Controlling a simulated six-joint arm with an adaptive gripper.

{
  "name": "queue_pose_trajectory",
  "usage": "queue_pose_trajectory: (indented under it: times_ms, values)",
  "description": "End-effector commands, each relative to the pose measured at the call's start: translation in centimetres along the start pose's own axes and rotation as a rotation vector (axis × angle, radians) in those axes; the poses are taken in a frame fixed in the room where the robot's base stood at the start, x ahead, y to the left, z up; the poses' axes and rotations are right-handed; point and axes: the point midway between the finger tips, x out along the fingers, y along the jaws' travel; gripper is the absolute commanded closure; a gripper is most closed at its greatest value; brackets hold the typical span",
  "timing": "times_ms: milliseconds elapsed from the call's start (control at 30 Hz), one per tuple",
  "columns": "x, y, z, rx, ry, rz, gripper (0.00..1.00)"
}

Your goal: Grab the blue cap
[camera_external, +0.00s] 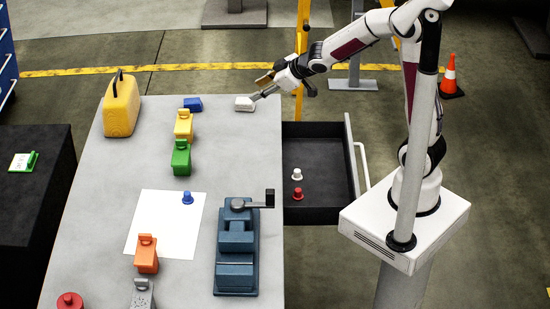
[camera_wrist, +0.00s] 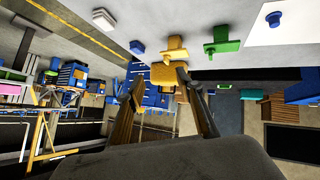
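The small blue cap (camera_external: 187,198) stands on a white sheet (camera_external: 168,236) in the middle of the grey table. In the wrist view the blue cap (camera_wrist: 274,18) shows small at the upper right, on the white sheet (camera_wrist: 292,36). My gripper (camera_external: 259,88) is above the far right end of the table, well away from the cap. In the wrist view my gripper (camera_wrist: 163,92) has its two fingers spread wide, with nothing between them.
A white block (camera_external: 244,103) lies close to my gripper. Yellow (camera_external: 184,126), green (camera_external: 181,158) and orange (camera_external: 146,258) blocks and a blue-grey vise (camera_external: 237,250) flank the sheet. An open drawer (camera_external: 320,150) holds a white and a red cap.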

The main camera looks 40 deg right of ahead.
Motion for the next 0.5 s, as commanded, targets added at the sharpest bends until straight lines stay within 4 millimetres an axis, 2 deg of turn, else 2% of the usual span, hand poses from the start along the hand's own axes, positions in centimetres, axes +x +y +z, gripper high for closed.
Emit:
queue_pose_trajectory:
  times_ms: [100, 367, 500]
  values:
    - [2.5, -1.8, -0.6, -0.037, 0.031, -0.049, 0.64]
    - [7.2, -6.6, -1.5, -0.106, 0.108, -0.17, 0.64]
    - [9.4, -9.6, -1.5, -0.136, 0.147, -0.245, 0.64]
